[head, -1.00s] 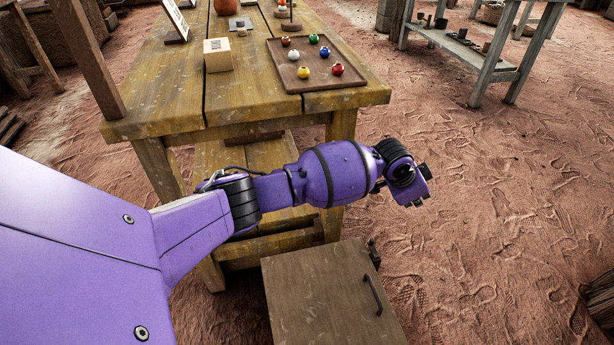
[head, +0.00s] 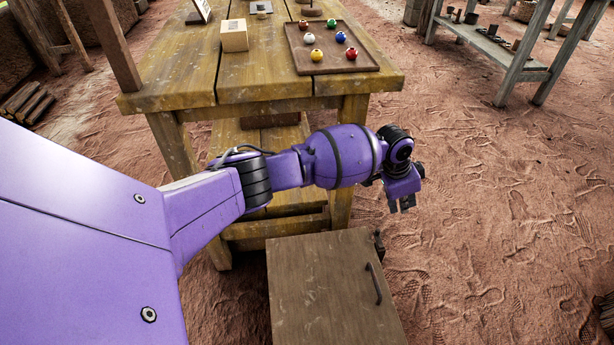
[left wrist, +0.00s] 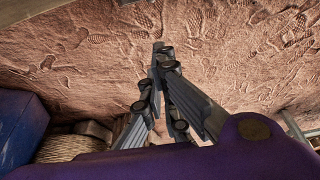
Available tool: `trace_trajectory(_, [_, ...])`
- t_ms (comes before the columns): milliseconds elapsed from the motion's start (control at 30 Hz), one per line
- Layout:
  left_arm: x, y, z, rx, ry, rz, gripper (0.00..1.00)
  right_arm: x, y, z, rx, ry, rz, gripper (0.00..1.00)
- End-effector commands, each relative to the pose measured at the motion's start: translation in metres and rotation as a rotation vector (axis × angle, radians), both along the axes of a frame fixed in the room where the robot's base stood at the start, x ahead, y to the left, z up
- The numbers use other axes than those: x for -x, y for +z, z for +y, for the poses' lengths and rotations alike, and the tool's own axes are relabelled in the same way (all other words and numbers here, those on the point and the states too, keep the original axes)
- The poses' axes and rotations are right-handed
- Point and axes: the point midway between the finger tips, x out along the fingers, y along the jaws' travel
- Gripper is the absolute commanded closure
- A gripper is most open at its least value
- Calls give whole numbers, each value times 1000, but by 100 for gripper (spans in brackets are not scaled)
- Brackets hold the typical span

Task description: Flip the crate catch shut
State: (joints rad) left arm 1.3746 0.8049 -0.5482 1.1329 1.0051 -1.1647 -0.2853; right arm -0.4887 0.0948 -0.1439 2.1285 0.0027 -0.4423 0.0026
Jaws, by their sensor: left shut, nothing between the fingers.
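The wooden crate (head: 318,292) stands on the ground in front of the table, with a flat brown lid and a dark curved handle (head: 374,284) near its right edge. A small dark metal piece (head: 379,242) sits at its far right corner; it may be the catch, but its position is too small to tell. My left gripper (head: 403,204) is above and beyond that corner, a little to the right, pointing down. It is shut and empty, and its fingers meet in the left wrist view (left wrist: 162,60). My right gripper is out of view.
A wooden table (head: 180,100) stands behind the crate, bearing a tray (head: 370,66) of coloured balls and a pale box (head: 234,36). My left arm passes in front of it. Sandy ground right of the crate is clear. A grey bench (head: 500,55) stands farther back.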

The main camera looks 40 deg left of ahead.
Motion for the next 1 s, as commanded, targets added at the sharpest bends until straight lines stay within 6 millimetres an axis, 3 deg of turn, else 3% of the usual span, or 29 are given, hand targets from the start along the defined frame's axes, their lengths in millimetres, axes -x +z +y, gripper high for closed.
trace_trajectory(500, [-27, -97, -22, 1, 0, 1, 100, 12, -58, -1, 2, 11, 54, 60])
trace_trajectory(733, [-1, -89, 1, -1, -1, -5, 100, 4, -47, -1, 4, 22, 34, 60])
trace_trajectory(1000, [6, -90, 5, 0, -1, -2, 100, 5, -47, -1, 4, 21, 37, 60])
